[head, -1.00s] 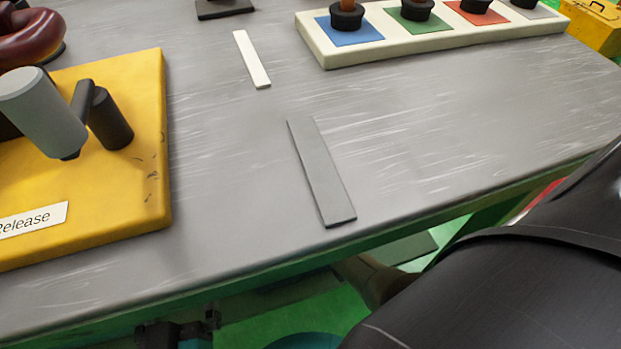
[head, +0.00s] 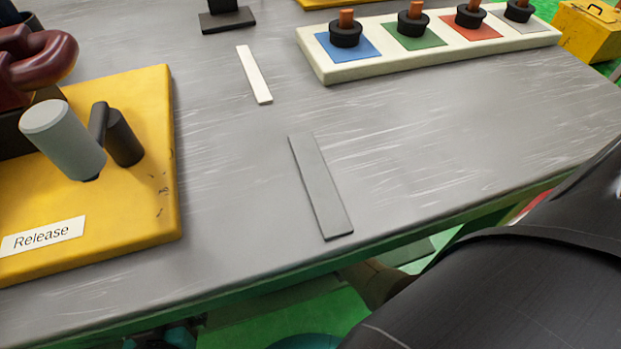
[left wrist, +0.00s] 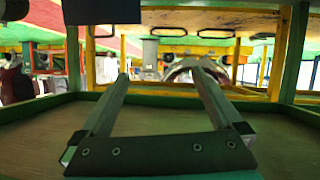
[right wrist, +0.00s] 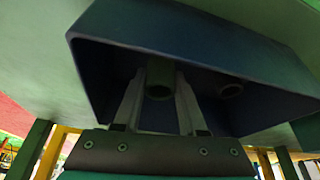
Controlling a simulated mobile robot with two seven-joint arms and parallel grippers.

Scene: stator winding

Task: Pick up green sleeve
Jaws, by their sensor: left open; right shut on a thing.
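The green sleeve (right wrist: 159,78) is a short dark green tube in the right wrist view. It sits between the fingers of my right gripper (right wrist: 160,90), which is shut on it. The sleeve and the fingers are inside the opening of a dark blue bin (right wrist: 95,75). The sleeve's far end is in shadow. My left gripper (left wrist: 160,75) is open, with nothing between its fingers in the left wrist view. Neither gripper's fingers show in the head view.
A second, brownish tube (right wrist: 230,90) lies in the bin, right of the green sleeve. The head view shows a grey table (head: 420,140) with a yellow "Release" fixture (head: 150,220), a grey strip (head: 320,185), a white strip (head: 254,75) and a cream peg board (head: 330,75).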

